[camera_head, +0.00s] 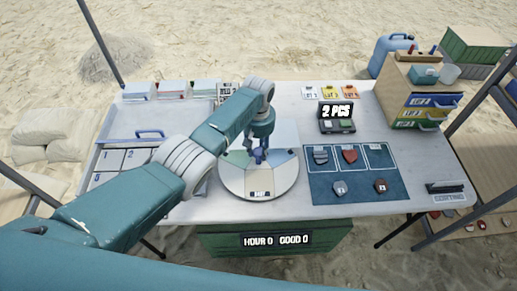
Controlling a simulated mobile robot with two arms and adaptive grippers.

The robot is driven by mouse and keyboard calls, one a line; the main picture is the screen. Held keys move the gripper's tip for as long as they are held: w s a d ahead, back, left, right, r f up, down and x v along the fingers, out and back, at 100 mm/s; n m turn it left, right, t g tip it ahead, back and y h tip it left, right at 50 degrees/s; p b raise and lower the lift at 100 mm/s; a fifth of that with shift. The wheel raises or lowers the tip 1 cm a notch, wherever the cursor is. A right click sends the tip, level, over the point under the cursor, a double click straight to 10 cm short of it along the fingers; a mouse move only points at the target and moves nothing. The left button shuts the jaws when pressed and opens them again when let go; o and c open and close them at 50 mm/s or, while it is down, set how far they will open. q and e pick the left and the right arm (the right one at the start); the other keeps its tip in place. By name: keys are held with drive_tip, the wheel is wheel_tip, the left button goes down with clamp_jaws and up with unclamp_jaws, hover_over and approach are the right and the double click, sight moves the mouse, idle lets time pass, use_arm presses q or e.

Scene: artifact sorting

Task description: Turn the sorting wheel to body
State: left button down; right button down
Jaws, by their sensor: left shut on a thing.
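The sorting wheel (285,183) is a round pale disc on the white table, with coloured wedges and a small dark label (261,193) at its front edge. The label is too small to read. My left arm reaches in from the lower left, and my left gripper (257,158) points down over the middle of the wheel. It is shut on a blue knob or handle at the wheel's centre; the grip itself is partly hidden by the gripper. My right gripper is not in view.
A blue mat (360,187) right of the wheel holds several sherds. A compartment tray (124,160) lies left. A drawer cabinet (406,97) stands at the back right.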

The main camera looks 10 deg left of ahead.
use_arm(q)
drive_tip(key=c, duration=1.3)
unclamp_jaws()
drive_tip(key=shift+o, duration=0.2)
drive_tip(key=shift+r, duration=0.1)
wheel_tip(320, 180, up, 12)
